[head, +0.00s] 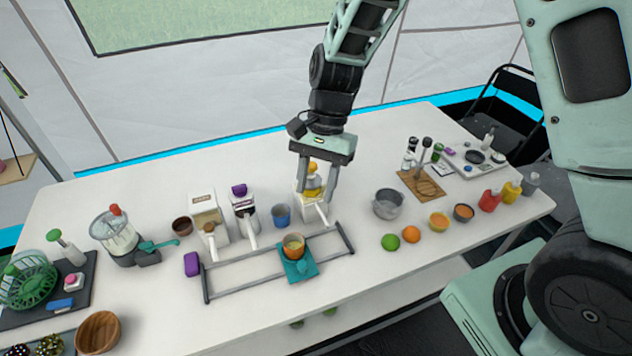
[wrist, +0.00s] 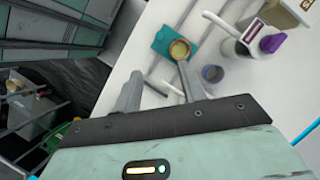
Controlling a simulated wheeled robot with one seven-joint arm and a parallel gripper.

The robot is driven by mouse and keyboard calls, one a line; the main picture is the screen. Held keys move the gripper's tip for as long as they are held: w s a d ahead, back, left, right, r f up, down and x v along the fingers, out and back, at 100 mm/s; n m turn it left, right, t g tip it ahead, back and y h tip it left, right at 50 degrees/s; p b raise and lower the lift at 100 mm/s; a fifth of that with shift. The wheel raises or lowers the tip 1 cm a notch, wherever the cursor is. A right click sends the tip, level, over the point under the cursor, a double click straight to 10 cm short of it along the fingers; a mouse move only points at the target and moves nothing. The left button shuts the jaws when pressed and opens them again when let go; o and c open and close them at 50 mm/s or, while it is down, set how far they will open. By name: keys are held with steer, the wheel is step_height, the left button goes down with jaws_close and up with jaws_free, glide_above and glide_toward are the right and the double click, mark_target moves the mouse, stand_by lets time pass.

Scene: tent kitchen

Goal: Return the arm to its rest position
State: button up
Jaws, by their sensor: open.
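My gripper (head: 317,182) hangs from my arm above the middle of the white table (head: 362,254), with its fingers pointing down. Its two fingers are apart and nothing shows between them. In the wrist view my gripper (wrist: 160,85) also has its fingers spread and empty. In the head view it is in front of a white dispenser (head: 312,203) with a yellow part, which it partly hides. I cannot tell whether it touches the dispenser.
An orange cup (head: 293,247) stands on a teal board (head: 298,266) across a grey rail frame (head: 245,279). Two more dispensers (head: 209,215) (head: 243,211) and a blue cup (head: 281,215) stand left of my gripper. A metal pot (head: 388,204) and fruit (head: 390,242) are to the right.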

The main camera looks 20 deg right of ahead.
stand_by(0.3)
steer(key=s+a+r+n+t+h, duration=0.1)
steer(key=s+r+n, duration=0.4)
steer(key=s+n, duration=0.3)
steer(key=s+a+r+n+t+h, duration=0.1)
steer(key=s+r+n+t, duration=0.1)
steer(key=s+r+n, duration=0.3)
steer(key=s+n, duration=0.3)
steer(key=s, duration=0.3)
steer(key=shift+a+n+h, duration=0.3)
steer(key=shift+a+n, duration=0.1)
